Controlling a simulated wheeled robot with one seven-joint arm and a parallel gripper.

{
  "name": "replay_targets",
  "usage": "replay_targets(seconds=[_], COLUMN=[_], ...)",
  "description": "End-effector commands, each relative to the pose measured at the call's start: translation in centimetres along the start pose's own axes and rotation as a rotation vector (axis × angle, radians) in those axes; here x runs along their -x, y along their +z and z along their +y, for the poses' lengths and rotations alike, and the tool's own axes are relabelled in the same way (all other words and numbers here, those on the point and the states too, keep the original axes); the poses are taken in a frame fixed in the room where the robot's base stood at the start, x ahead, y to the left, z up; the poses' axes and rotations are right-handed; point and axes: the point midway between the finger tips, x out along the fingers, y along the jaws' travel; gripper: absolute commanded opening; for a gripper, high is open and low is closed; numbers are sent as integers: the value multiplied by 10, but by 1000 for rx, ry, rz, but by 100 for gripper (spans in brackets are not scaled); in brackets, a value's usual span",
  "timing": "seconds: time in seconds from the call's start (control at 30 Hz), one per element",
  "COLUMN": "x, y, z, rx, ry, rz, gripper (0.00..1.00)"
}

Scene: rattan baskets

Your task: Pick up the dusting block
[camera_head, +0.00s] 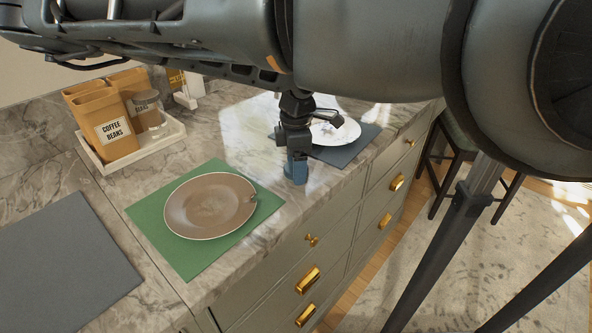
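A small blue block (296,173), which looks like the dusting block, stands on the marble counter between the two place mats, near the front edge. My gripper (295,155) points down directly at the top of the block, and its dark body hides the block's upper part. The fingertips are small and dark here, so I cannot tell whether they are closed on the block or just around or above it.
A brown plate (208,206) lies on a green mat (189,265) to the left. Behind the gripper, a white plate (338,132) lies on a dark mat (349,153). A tray (170,141) holds coffee bean bags (104,127) and a jar. Drawers with gold handles (308,280) line the front.

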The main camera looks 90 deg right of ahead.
Motion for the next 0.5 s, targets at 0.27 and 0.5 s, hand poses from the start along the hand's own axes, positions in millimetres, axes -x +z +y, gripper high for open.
replay_targets(seconds=[0.27, 0.5], x=[0, 0], y=[0, 0], z=[0, 0], rx=[0, 0], ry=[0, 0], rz=[0, 0], gripper=[48, 32])
